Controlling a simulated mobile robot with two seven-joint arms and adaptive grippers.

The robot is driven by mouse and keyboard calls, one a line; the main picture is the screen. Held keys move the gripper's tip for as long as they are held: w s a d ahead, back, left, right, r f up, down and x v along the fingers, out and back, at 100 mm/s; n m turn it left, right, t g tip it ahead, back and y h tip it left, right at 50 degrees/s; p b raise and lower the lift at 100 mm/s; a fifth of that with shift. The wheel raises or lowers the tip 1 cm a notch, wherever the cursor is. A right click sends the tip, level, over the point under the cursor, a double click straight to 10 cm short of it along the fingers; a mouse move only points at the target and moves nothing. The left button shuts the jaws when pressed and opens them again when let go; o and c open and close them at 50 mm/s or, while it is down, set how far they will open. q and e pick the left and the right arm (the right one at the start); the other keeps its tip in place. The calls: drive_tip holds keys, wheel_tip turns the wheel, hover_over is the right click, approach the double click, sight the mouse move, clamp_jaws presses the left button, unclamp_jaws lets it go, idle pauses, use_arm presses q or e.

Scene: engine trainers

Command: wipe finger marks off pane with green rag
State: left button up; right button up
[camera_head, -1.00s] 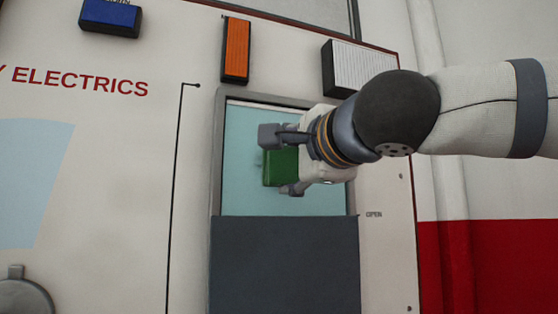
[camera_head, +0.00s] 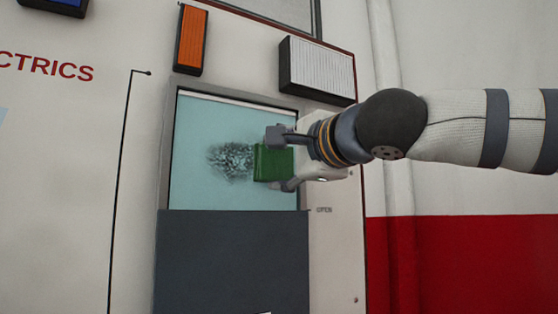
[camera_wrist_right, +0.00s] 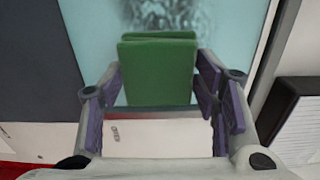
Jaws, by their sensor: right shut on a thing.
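The pane (camera_head: 200,120) is a pale blue panel in a grey frame on the white trainer board. Dark, mottled finger marks (camera_head: 230,158) show near its middle; they also show at the top of the right wrist view (camera_wrist_right: 172,14). My right gripper (camera_head: 278,162) is shut on the green rag (camera_head: 270,164), a folded green block, at the right part of the pane, just right of the marks. In the right wrist view the rag (camera_wrist_right: 158,70) sits between the fingers. I cannot tell if it touches the pane. My left gripper is not in view.
A dark grey panel (camera_head: 230,260) covers the lower part of the window. An orange lamp (camera_head: 191,40) and a white lamp (camera_head: 318,68) stick out above the frame.

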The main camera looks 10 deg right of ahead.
sight(205, 146)
drive_tip(key=shift+s+a, duration=0.6)
drive_tip(key=shift+a, duration=1.15)
drive_tip(key=shift+s+a, duration=0.55)
drive_tip(key=shift+a, duration=1.25)
drive_tip(key=shift+s+a, duration=0.6)
drive_tip(key=shift+a, duration=1.15)
drive_tip(key=shift+s+a, duration=0.1)
drive_tip(key=shift+a, duration=0.2)
drive_tip(key=shift+r, duration=0.15)
drive_tip(key=shift+d+r, duration=0.1)
drive_tip(key=shift+r, duration=0.75)
drive_tip(key=shift+w+d, duration=1.95)
drive_tip(key=shift+d, duration=3.75)
drive_tip(key=shift+s+a, duration=0.65)
drive_tip(key=shift+a, duration=1.3)
drive_tip(key=shift+s+a, duration=0.6)
drive_tip(key=shift+a, duration=1.3)
drive_tip(key=shift+s+a, duration=0.65)
drive_tip(key=shift+a, duration=1.3)
drive_tip(key=v, duration=0.6)
drive_tip(key=shift+s, duration=0.1)
drive_tip(key=shift+v, duration=1.45)
